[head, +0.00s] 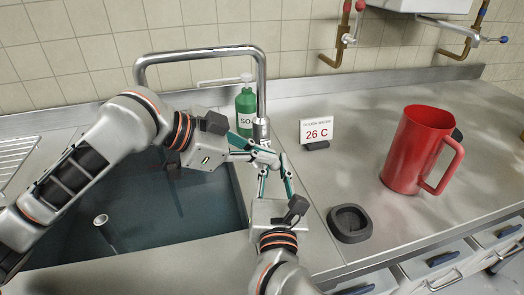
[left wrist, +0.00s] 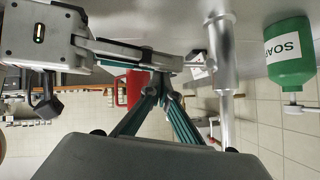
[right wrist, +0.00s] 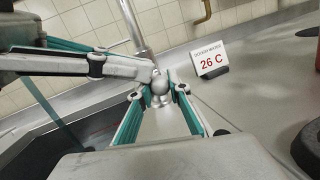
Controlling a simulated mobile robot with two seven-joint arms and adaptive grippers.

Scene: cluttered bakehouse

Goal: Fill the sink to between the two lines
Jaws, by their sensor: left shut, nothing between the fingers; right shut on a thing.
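The sink (head: 150,228) is at the left in the head view, with bluish water in it and a pale upright tube (head: 104,228) standing in it. I cannot make out its two lines. The chrome tap (head: 261,85) rises at the sink's right rear; its spout arches left, its outlet hidden behind my left arm. My right gripper (head: 274,168) is shut on the tap's handle; the handle's round silver body (right wrist: 160,82) shows between its fingertips. My left gripper (head: 270,157) is shut and empty close beside the tap and right fingertips. I cannot tell whether water is running.
A green soap bottle (head: 245,112) stands behind the tap. A small sign (head: 317,130) reads 26 C. A red jug (head: 415,148) and a round black holder (head: 349,223) are on the steel counter to the right. Pipes run along the tiled wall.

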